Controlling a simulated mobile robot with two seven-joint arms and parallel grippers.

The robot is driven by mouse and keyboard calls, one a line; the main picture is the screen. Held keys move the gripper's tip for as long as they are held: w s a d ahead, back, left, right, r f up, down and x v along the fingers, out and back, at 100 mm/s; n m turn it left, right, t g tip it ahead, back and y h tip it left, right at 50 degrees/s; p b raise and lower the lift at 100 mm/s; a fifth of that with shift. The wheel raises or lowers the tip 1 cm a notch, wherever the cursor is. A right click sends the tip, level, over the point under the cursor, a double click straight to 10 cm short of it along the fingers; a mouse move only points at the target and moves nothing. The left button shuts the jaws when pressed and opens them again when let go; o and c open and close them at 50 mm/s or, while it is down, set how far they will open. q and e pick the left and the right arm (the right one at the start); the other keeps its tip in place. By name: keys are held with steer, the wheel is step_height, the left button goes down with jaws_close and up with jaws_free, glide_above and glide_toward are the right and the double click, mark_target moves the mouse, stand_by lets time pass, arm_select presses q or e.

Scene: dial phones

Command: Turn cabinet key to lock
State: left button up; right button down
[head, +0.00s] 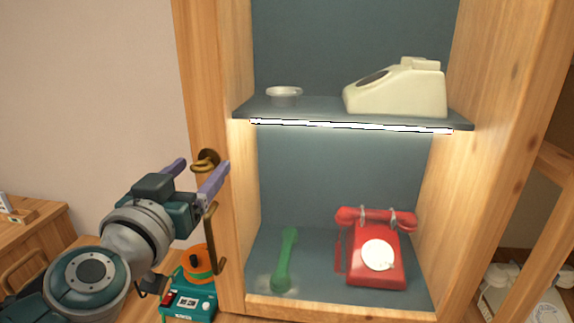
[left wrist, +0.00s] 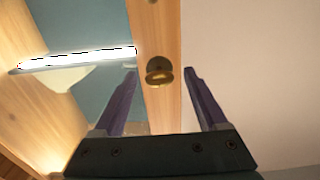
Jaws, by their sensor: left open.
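The brass cabinet key (head: 206,163) sits in the lock on the left wooden post of the cabinet (head: 200,90). My left gripper (head: 198,172) is open, with its purple fingers around the height of the key. In the left wrist view the key (left wrist: 159,77) lies between the two spread fingertips of my left gripper (left wrist: 161,72), a little ahead of them. I cannot tell whether a finger touches it. A brass handle (head: 211,240) hangs below the key on the same post. My right gripper is not in view.
Below are a red dial phone (head: 377,250) and a green handset (head: 286,262). A teal device (head: 190,302) stands below my left arm. A glazed door frame (head: 545,220) is at right.

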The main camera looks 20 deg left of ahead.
arm_select(q)
jaws_close()
stand_by(0.7)
